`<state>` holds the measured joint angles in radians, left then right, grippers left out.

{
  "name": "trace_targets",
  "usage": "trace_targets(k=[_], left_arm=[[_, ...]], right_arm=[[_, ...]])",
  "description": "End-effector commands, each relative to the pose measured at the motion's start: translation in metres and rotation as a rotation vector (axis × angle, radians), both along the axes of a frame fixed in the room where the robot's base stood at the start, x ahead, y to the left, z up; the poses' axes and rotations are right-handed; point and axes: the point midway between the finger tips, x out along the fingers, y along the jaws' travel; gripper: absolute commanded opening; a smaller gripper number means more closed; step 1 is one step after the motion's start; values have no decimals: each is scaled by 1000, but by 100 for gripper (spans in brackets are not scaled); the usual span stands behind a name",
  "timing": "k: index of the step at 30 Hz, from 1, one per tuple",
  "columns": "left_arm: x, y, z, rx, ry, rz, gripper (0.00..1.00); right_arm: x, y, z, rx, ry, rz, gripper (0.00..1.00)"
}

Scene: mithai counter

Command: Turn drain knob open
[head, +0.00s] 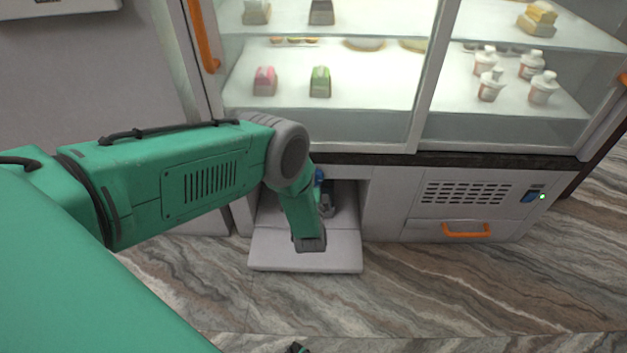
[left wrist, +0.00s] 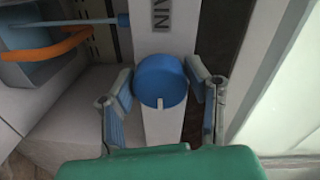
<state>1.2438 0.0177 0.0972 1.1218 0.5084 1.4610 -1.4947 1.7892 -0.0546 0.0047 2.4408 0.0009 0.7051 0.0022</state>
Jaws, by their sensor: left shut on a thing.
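The round blue drain knob (left wrist: 160,80) sits on a pale upright plate in the left wrist view, with a short white mark at its lower edge. Part of a dark label, reading "AIN" sideways, shows above it. My left gripper (left wrist: 161,82) has one finger on each side of the knob and is shut on it. In the head view the left gripper (head: 326,203) reaches into the low opening under the display case, mostly hidden by my green forearm. A bit of blue (head: 319,175) shows there, likely the knob.
A pale drop-down flap (head: 305,262) lies open below the opening. A vented panel (head: 466,193) and orange handle (head: 466,230) are right. The floor is clear in front.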

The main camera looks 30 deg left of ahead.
Motion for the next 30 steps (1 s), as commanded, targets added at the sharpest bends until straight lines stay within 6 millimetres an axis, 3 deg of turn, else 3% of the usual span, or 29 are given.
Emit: trace_targets(k=[17,18,19,30], left_arm=[[-4,-5,-6,18,31,-6,15],[-4,-5,-7,17,32,-7,58],[-4,-5,-7,17,32,-7,65],[-3,-3,-2,21,22,-3,65]], right_arm=[[0,0,-1,0,0,0,0],[0,0,-1,0,0,0,0],[0,0,-1,0,0,0,0],[-1,0,-1,0,-2,0,0]])
